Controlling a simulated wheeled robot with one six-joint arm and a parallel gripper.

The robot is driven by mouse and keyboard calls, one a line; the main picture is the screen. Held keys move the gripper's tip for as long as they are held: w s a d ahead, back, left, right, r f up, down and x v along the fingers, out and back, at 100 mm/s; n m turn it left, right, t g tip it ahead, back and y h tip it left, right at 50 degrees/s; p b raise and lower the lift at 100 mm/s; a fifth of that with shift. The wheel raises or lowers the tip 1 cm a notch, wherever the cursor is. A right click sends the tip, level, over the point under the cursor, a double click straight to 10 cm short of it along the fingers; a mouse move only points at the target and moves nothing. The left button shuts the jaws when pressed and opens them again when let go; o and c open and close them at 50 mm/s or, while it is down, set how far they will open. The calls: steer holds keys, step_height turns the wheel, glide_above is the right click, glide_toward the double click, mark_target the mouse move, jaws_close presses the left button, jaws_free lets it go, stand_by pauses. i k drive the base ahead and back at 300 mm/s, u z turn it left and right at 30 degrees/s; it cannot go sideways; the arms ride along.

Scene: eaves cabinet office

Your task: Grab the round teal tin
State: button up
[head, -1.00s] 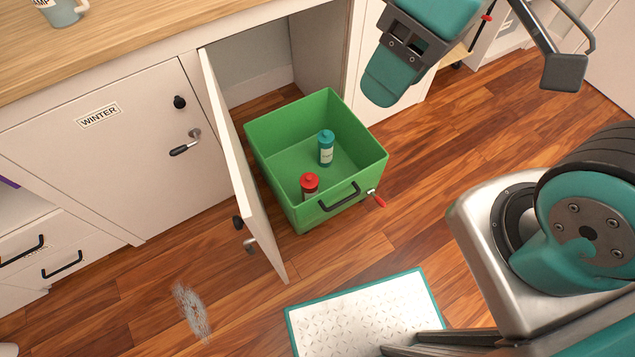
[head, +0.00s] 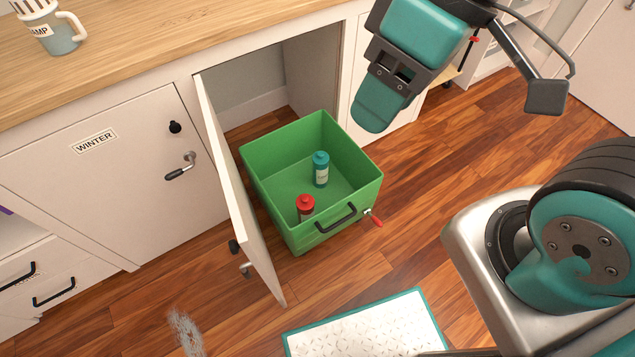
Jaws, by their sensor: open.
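A teal cylindrical container (head: 320,170) with a cap and a pale label stands upright inside the green bin (head: 272,208). It looks more like a bottle than a flat tin, and no other round teal container shows. A red-capped container (head: 305,207) stands nearer the bin's front wall. My gripper (head: 382,88) is at the upper right of the head view, above and to the right of the bin, apart from the teal container. It is open, and nothing shows in it. Its fingertips are only partly clear from this angle.
The bin sits on the wooden floor before an open cabinet, whose door (head: 240,190) stands out along its left side. A black handle (head: 336,218) and red-tipped lever are at the bin's front. A mug (head: 47,27) is on the countertop. A teal-edged mat (head: 365,325) lies in front.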

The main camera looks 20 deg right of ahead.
mark_target(320, 160)
steer(key=k, duration=0.5)
steer(key=z, duration=1.65)
steer(key=i, duration=1.45)
steer(key=u, duration=3.1)
steer(key=i, duration=0.45)
steer(key=z, duration=0.1)
